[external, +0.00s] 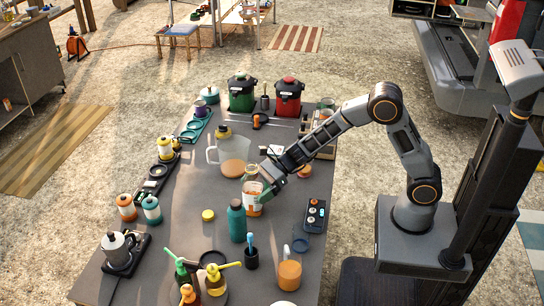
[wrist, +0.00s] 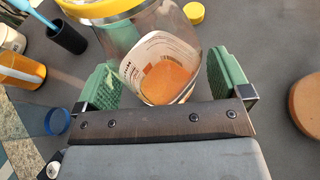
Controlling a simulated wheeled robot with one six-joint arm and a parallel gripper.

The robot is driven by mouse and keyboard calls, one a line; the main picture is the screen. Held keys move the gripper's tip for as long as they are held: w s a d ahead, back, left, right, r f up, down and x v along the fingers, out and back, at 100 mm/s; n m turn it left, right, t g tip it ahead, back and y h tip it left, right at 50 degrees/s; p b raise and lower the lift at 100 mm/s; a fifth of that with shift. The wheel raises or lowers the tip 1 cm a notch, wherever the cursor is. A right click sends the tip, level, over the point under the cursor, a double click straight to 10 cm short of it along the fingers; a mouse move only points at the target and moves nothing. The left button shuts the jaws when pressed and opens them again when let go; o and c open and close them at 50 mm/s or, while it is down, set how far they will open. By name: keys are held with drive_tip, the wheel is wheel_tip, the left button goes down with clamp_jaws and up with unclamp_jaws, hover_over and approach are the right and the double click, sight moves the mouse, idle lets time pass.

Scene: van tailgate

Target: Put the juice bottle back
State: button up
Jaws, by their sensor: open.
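A clear bottle (external: 252,199) with orange contents and a label stands upright on the dark table, and I take it for the juice bottle. In the wrist view the bottle (wrist: 165,62) has a yellow cap or rim, cut off by the top edge. My gripper (external: 264,187) is open at the bottle. In the wrist view the green finger pads of my gripper (wrist: 165,85) stand on either side of the bottle. I cannot tell whether either pad touches it. My gripper hides part of the bottle in the external view.
A teal bottle (external: 237,222) stands close in front. A clear jug (external: 229,156) with orange contents stands behind. A black cup (external: 252,258), an orange mug (external: 289,274) and a yellow lid (external: 208,215) are nearby. A dark tray (external: 315,215) lies to the right.

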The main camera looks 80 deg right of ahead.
drive_tip(key=v, duration=1.1)
drive_tip(key=s+a+r+n+g+h, duration=0.1)
drive_tip(key=s+a+n+g, duration=0.15)
drive_tip(key=s+n, duration=0.35)
drive_tip(key=s+a+n+g+h, duration=0.1)
drive_tip(key=s+a+n+g, duration=0.15)
drive_tip(key=s+n, duration=0.4)
drive_tip(key=s+d+r+n+g+h, duration=0.1)
drive_tip(key=s+d+n+h, duration=0.4)
drive_tip(key=n, duration=0.9)
drive_tip(key=s+h, duration=0.2)
drive_tip(key=s, duration=0.2)
drive_tip(key=shift+d+h, duration=0.3)
drive_tip(key=shift+d, duration=0.1)
drive_tip(key=shift+s+r+n, duration=0.1)
drive_tip(key=shift+n, duration=0.15)
